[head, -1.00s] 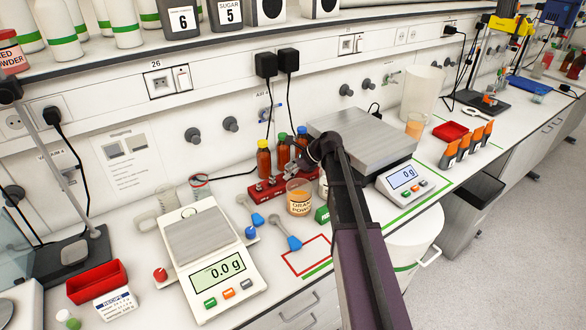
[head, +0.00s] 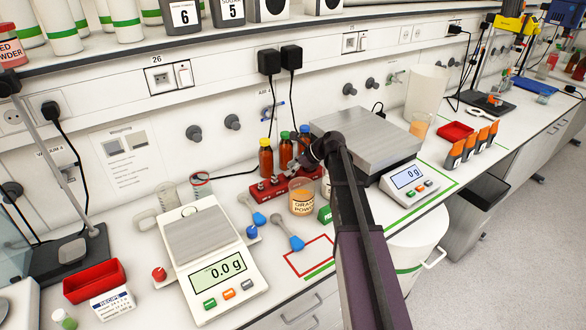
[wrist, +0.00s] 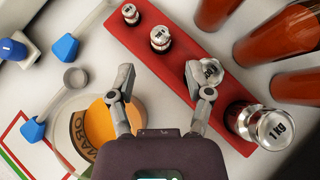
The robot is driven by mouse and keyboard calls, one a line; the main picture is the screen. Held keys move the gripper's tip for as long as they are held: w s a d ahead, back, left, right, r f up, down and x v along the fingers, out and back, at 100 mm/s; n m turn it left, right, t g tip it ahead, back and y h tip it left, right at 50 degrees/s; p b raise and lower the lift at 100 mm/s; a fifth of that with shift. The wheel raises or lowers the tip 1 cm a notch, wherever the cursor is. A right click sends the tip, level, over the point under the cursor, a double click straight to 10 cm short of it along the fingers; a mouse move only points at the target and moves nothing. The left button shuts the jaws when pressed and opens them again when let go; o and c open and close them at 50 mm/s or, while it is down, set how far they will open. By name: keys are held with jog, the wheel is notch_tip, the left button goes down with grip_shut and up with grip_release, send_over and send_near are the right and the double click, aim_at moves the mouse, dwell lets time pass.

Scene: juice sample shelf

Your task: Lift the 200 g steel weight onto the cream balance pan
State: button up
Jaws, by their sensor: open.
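Steel weights stand in a row on a red rack (wrist: 178,70), from small ones (wrist: 130,13) to a large one marked 1 kg (wrist: 272,126). I cannot read which is the 200 g weight; the two middle ones are a smaller weight (wrist: 160,38) and a bigger one (wrist: 212,70). My gripper (wrist: 160,78) is open and empty above the rack's near edge; its right finger partly covers the bigger middle weight. In the head view, the cream balance (head: 246,306) stands left of the rack. Its grey pan (head: 198,238) is bare, and its display reads 0.0 g.
An orange powder jar (head: 302,200) stands below my gripper, beside the rack. Blue-handled scoops (head: 292,240) lie between rack and balance. Brown bottles (head: 266,158) stand behind the rack. A large grey balance (head: 372,140) is on the right, a red tray (head: 94,280) on the left.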

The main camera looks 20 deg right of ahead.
aim_at(276, 176)
jog(key=b+x, duration=0.3)
jog(key=x, duration=0.2)
jog(key=shift+f, duration=0.2)
jog(key=shift+b+x, duration=1)
jog(key=shift+x, duration=0.4)
jog(key=shift+r, duration=0.1)
grip_shut()
